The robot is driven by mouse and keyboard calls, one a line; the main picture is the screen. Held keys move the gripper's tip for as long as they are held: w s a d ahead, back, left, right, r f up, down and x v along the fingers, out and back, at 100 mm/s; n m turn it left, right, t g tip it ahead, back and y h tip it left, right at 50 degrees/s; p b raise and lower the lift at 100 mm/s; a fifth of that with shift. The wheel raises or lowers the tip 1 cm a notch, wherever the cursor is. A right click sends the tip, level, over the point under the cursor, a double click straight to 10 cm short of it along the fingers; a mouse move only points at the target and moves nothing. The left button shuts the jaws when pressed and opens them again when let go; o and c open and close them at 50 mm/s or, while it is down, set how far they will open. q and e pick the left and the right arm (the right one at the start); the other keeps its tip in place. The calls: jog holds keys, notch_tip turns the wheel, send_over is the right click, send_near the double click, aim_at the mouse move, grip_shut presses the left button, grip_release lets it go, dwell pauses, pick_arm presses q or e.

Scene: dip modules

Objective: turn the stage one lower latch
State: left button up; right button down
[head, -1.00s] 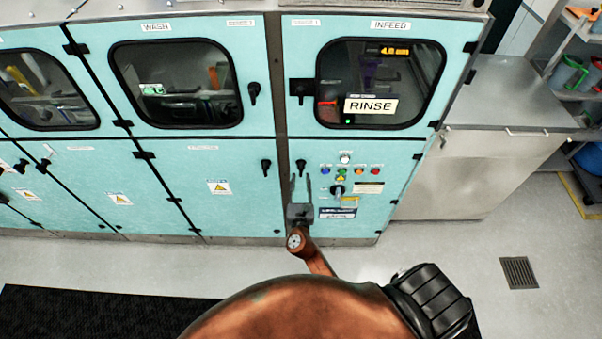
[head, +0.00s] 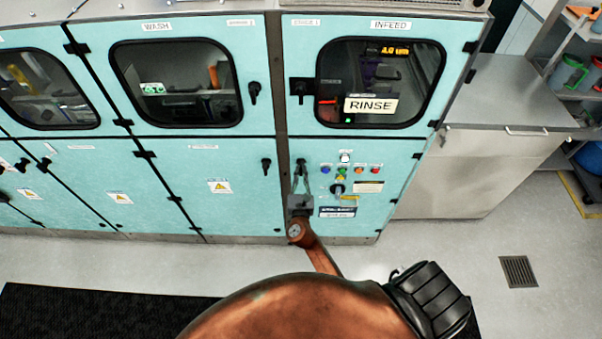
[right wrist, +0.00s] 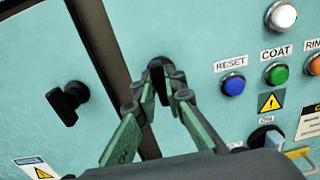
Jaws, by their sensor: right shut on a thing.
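The stage one lower latch (head: 301,163) is a small black handle at the upper left corner of the lower teal panel, beside the control buttons. It also shows in the right wrist view (right wrist: 156,64), partly hidden by the fingers. My right gripper (head: 301,174) reaches up to it from below. In the right wrist view its two fingers (right wrist: 166,92) meet around the handle's lower part and are shut on it. The handle looks about upright. My left gripper is not in view.
A similar black latch (right wrist: 68,102) sits on the neighbouring panel to the left, across a dark metal post (right wrist: 108,50). A blue reset button (right wrist: 233,85) and a selector switch (right wrist: 266,137) stand close to the right. Open floor (head: 440,260) lies in front.

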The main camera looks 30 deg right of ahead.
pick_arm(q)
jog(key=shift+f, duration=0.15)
pick_arm(e)
jog(key=shift+f+m+b, duration=0.15)
jog(key=shift+m+b, duration=0.55)
jog(key=shift+b, duration=0.2)
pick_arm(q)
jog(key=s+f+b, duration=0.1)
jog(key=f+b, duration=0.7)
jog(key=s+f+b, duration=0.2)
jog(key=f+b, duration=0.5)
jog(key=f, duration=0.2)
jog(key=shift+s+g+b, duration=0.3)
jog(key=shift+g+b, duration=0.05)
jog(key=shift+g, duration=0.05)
pick_arm(e)
jog(key=shift+s+d+f+m, duration=0.1)
jog(key=shift+d+m, duration=0.05)
jog(key=shift+m, duration=3.95)
jog(key=shift+s+d+f+m, duration=0.1)
jog(key=shift+m, duration=4)
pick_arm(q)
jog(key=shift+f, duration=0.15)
pick_arm(e)
jog(key=c, duration=2)
grip_release()
